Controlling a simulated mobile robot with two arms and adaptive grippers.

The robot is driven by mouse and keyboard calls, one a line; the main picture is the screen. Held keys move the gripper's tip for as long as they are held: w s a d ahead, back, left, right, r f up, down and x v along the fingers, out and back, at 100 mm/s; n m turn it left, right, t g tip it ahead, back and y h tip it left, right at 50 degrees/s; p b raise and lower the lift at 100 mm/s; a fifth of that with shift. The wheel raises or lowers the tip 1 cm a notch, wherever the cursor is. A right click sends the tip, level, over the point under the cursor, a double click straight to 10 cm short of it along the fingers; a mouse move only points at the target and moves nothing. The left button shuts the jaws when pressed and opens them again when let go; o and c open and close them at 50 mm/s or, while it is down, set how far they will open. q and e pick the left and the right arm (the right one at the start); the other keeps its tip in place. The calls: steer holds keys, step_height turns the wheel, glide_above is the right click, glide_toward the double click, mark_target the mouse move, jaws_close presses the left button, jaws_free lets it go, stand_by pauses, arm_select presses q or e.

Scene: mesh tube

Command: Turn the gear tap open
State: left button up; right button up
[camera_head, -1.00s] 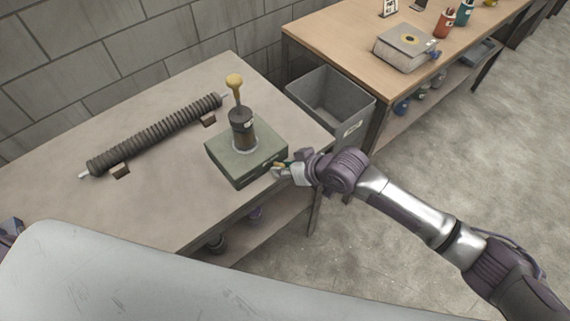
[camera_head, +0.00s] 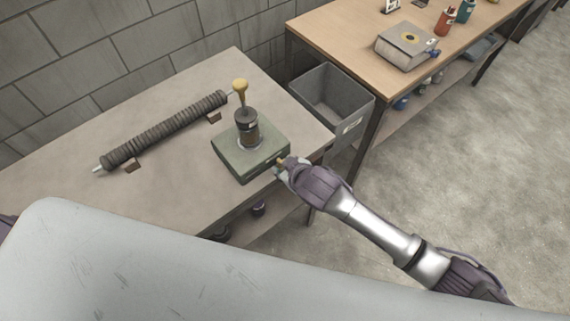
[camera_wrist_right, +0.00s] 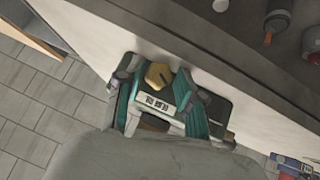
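A green box (camera_head: 232,167) stands on the near table with a dark upright cylinder (camera_head: 247,131) on top. A rod with a yellow knob (camera_head: 240,86) rises from the cylinder. My right gripper (camera_head: 281,164) is at the box's right front side, near the table edge. In the right wrist view a small brass-coloured piece, seemingly the gear tap (camera_wrist_right: 158,75), lies between the teal-padded fingers of the right gripper (camera_wrist_right: 160,88). The fingers look apart, one on each side of it; contact is hard to tell.
A ribbed dark tube (camera_head: 165,131) lies on the table (camera_head: 150,205) behind and left of the box. A grey bin (camera_head: 335,97) stands between the table and a wooden bench (camera_head: 350,35). My own pale body covers the lower left.

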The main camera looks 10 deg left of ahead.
steer(key=shift+r, duration=0.1)
steer(key=v, duration=1.2)
